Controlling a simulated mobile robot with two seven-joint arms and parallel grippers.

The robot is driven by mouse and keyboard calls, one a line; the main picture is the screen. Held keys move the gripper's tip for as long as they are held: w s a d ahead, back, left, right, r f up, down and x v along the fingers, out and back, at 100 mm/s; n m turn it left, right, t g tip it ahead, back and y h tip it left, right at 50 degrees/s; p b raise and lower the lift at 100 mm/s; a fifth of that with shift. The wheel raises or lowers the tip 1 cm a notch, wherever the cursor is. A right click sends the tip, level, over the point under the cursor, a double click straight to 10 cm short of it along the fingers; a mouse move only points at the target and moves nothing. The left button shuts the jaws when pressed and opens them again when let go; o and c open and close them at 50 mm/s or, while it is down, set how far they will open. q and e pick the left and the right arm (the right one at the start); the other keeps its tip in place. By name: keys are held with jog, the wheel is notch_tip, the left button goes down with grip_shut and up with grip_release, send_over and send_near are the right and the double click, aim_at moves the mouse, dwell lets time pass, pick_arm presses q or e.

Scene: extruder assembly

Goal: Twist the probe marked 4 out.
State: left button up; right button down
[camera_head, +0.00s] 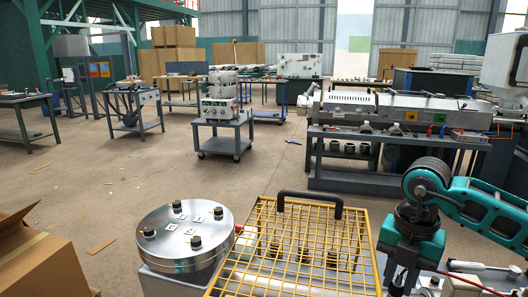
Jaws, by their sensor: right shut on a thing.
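My right gripper (398,285) points down at the bottom edge, beside the right side of a yellow mesh guard (262,237). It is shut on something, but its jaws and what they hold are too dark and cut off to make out. Several dark upright fittings, perhaps probes, show through the mesh (303,254); no number is readable on them. A round steel plate (165,222) on the left carries several black studs and small marks that I cannot read surely. I cannot tell which part is the probe marked 4. My left gripper is not in view.
The guard has a black handle (309,196) rising at its far edge. An open cardboard box (45,262) stands at the lower left. A red cable and a metal part (480,267) lie at the lower right. Open floor lies beyond, with a long machine (400,110) at the right.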

jog(key=n, duration=0.2)
jog(key=shift+n, duration=0.4)
jog(key=shift+r, duration=0.4)
jog(key=shift+r+p, duration=0.5)
jog(key=shift+r, duration=0.25)
jog(key=shift+r+p, duration=2.35)
jog(key=shift+r, duration=0.55)
